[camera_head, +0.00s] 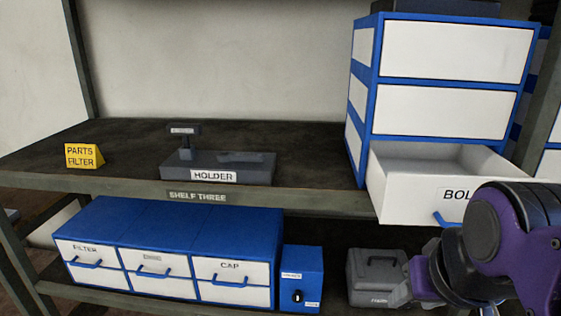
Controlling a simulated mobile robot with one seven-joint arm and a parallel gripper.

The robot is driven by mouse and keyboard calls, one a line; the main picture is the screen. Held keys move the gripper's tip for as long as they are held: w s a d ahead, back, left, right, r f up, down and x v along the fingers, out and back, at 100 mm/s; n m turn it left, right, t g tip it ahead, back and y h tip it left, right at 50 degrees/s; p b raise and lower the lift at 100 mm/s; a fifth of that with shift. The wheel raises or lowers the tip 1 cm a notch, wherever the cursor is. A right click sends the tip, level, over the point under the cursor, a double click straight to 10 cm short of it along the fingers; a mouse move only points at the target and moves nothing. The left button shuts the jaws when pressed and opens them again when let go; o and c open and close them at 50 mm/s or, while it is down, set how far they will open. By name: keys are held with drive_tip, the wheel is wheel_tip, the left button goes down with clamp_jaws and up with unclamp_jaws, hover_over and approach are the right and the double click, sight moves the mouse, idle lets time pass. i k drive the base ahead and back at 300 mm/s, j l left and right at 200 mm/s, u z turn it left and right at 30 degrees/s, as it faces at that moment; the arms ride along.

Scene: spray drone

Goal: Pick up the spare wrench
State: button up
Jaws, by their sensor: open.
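I cannot make out a wrench for certain. A dark grey holder (175,169) labelled HOLDER stands on the upper shelf, left of the middle. A small upright post with a labelled top (184,131) rises from its left part. A low dark shape (246,157) lies on its right part; it is too dim to tell what it is. My gripper (412,284) is at the lower right, below the open drawer and in front of the lower shelf, well away from the holder. It is open, partly hidden by my purple arm, and I see nothing between its fingers.
A blue and white drawer cabinet (447,107) stands at the right, its bottom drawer (405,190) pulled out over the shelf edge. A yellow PARTS FILTER sign (82,156) stands left. Below are blue drawers (180,225), a blue box (304,270) and a grey case (375,270).

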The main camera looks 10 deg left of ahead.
sight(223, 156)
drive_tip(key=u, duration=0.9)
drive_tip(key=j+z, duration=0.1)
